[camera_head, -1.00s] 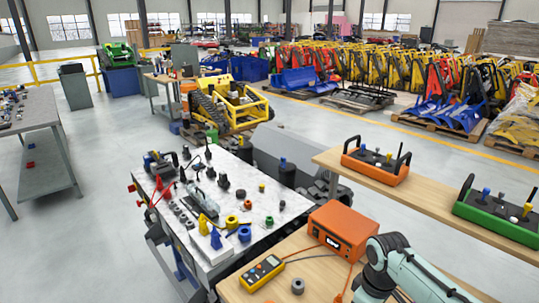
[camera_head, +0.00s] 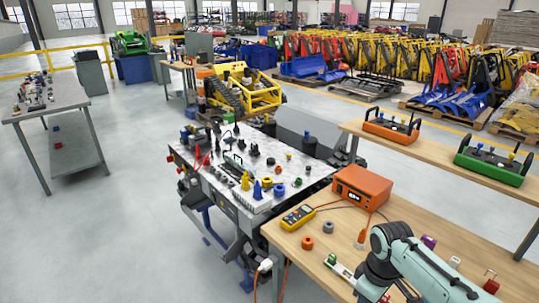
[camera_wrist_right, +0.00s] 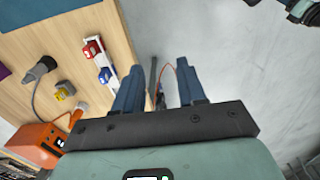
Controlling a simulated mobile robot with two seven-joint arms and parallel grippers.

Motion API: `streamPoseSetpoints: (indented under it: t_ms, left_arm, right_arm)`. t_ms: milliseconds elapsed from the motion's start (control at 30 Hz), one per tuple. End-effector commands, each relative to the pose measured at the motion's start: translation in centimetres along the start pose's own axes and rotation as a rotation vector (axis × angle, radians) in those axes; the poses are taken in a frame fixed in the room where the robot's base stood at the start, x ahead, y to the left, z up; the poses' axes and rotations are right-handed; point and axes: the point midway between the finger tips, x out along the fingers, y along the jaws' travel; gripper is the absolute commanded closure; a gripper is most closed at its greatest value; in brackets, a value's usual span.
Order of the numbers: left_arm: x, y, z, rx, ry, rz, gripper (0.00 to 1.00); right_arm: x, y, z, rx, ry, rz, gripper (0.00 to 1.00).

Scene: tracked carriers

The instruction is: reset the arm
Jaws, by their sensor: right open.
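My right arm (camera_head: 425,270) comes in from the lower right of the head view, over the wooden bench; its fingers cannot be made out there. In the right wrist view my right gripper (camera_wrist_right: 160,88) has its two dark blue fingers wide apart, with nothing held between them. Grey floor and a thin orange cable lie behind the gap. The wooden bench top (camera_wrist_right: 50,100) is left of the fingers. My left gripper cannot be made out in either view; a teal and dark part shows at the top right corner of the wrist view.
An orange box (camera_head: 362,186), a yellow meter (camera_head: 298,216) and small parts are on the bench. Orange (camera_head: 391,126) and green (camera_head: 493,163) controllers stand on a shelf behind. A cluttered worktable (camera_head: 318,172) is left of the bench. Open floor (camera_head: 110,230) lies at the left.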

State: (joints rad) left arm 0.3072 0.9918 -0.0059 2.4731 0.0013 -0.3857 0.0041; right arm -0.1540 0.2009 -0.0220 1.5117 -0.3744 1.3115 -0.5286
Motion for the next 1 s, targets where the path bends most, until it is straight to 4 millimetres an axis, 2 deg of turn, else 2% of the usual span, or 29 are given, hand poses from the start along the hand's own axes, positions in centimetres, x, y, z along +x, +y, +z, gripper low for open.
streamPoseSetpoints:
  t_ms: [33,167,200,267,300,400,500,600,733,867,1000]
  left_arm:
    - [-0.3,0.1,0.0,0.000,0.001,0.000,0.57]
    - [-1.0,0.4,-0.1,0.001,0.004,0.001,0.57]
    - [-1.2,0.5,-0.2,0.002,0.005,0.002,0.57]
    - [-1.5,0.7,-0.2,0.004,0.007,0.003,0.57]
    - [-1.7,0.8,-0.3,0.004,0.008,0.003,0.57]
    - [-2.4,1.0,-0.4,0.004,0.010,0.004,0.57]
    - [-3.0,1.3,-0.5,0.004,0.013,0.004,0.57]
    - [-3.6,1.5,-0.7,0.005,0.016,0.005,0.57]
    - [-4.1,1.8,-0.8,0.007,0.019,0.007,0.57]
    - [-4.4,1.9,-0.9,0.007,0.020,0.007,0.57]
    - [-4.4,1.9,-0.9,0.007,0.020,0.007,0.57]
  right_arm:
    - [3.6,-0.5,-0.7,0.019,-0.010,-0.035,0.60]
    - [11.7,-2.2,-1.8,0.104,0.014,-0.105,0.60]
    - [14.3,-3.0,-1.8,0.139,0.018,-0.132,0.60]
    - [18.2,-4.6,-1.4,0.202,0.026,-0.173,0.60]
    - [20.9,-5.8,-1.0,0.251,0.030,-0.201,0.60]
    - [27.2,-9.7,1.0,0.404,0.033,-0.272,0.60]
    - [32.1,-14.1,4.0,0.584,0.025,-0.328,0.60]
    - [35.0,-18.3,7.3,0.759,0.008,-0.358,0.60]
    - [36.6,-22.3,10.7,0.931,-0.019,-0.366,0.60]
    - [36.9,-24.2,12.6,1.024,-0.032,-0.359,0.60]
    - [37.0,-24.6,13.1,1.052,-0.033,-0.353,0.60]
